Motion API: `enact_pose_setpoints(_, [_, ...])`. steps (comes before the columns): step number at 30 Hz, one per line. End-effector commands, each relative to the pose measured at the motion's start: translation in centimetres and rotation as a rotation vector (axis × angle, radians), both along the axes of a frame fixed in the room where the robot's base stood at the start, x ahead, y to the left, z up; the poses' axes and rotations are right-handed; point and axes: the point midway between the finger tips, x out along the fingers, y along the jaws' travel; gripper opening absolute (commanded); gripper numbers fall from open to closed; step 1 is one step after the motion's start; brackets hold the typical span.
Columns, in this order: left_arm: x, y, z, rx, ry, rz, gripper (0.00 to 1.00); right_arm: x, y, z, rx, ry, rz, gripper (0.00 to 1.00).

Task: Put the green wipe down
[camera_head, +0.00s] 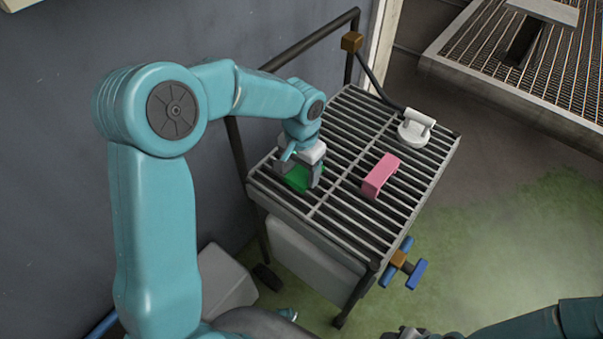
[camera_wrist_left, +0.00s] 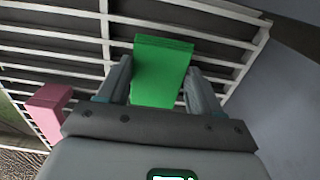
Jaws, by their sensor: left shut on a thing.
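The green wipe (camera_head: 297,178) is at the left end of the slatted rack, partly hidden by my left gripper (camera_head: 299,178). In the left wrist view the green wipe (camera_wrist_left: 160,75) sits between the two fingers of my left gripper (camera_wrist_left: 157,88), which is shut on it. The wipe is at or just above the slats; I cannot tell whether it touches them. At the bottom right of the head view a dark arm of mine shows, but its gripper is not clearly visible.
A white handled fixture (camera_head: 415,127) with a black hose is at the rack's far right. Bare slats lie between.

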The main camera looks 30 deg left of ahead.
Motion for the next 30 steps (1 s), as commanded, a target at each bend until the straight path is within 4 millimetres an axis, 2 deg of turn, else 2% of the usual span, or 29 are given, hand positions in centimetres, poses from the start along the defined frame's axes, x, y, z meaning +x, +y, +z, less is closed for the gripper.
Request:
enact_pose_setpoints(1, [0.0, 0.1, -0.9, -0.001, 0.002, 0.001, 0.4, 0.0, 0.0, -0.2, 0.0, 0.0, 0.0, 0.43])
enact_pose_setpoints(3, [0.0, 0.1, -1.4, 0.0, 0.0, 0.0, 0.4, 0.0, 0.0, -0.2, 0.0, 0.0, 0.0, 0.43])
enact_pose_setpoints(15, [0.0, 0.0, -2.0, 0.0, -0.001, 0.0, 0.4, 0.0, 0.0, -0.6, 0.0, 0.0, 0.0, 0.43])
enact_pose_setpoints(16, [0.0, 0.0, -1.8, 0.0, -0.001, 0.0, 0.75, 0.0, 0.0, -0.5, 0.0, 0.0, 0.0, 0.43])
enact_pose_setpoints(18, [0.0, 0.0, -1.8, 0.0, -0.001, 0.0, 0.9, 0.0, 0.0, -0.4, 0.0, 0.0, 0.0, 0.43])
enact_pose_setpoints(26, [0.0, 0.0, -1.7, 0.0, -0.001, 0.0, 0.9, 0.0, 0.0, -0.4, 0.0, 0.0, 0.0, 0.43])
enact_pose_setpoints(30, [0.1, 0.1, -0.4, 0.001, -0.003, 0.001, 0.9, 0.0, 0.0, 0.0, 0.0, 0.0, 0.0, 0.43])
